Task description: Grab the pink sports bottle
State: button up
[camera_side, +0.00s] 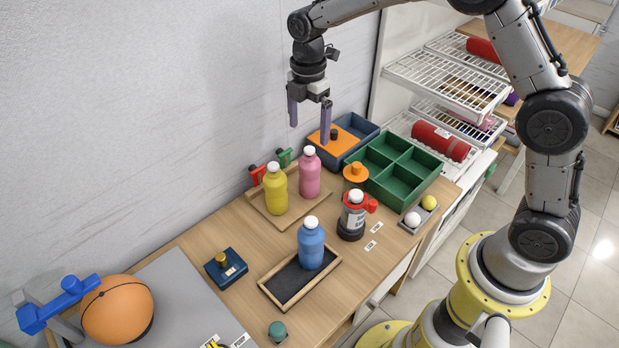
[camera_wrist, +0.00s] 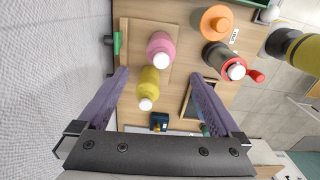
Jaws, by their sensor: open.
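The pink sports bottle (camera_side: 309,175) stands upright on a wooden tray (camera_side: 262,217), to the right of a yellow bottle (camera_side: 276,190). It has a white cap. In the wrist view the pink bottle (camera_wrist: 161,47) appears above the yellow bottle (camera_wrist: 149,86), between and beyond my fingers. My gripper (camera_side: 309,118) is open and empty, pointing down, above the pink bottle and clear of it. In the wrist view its two purple fingers (camera_wrist: 158,97) are spread wide apart.
A blue bottle (camera_side: 311,246) stands on a black-based tray (camera_side: 272,284) in front. A red-and-black canister (camera_side: 351,215), a green divided box (camera_side: 415,165) and a blue bin with an orange lid (camera_side: 336,140) are to the right. The wall is close behind.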

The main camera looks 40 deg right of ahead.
aim_at(309, 165)
notch_tip(309, 165, down, 12)
jog(key=shift+s+d+f, duration=0.1)
jog(key=shift+f, duration=0.15)
jog(key=shift+r, duration=0.1)
grip_shut()
dwell(0.6)
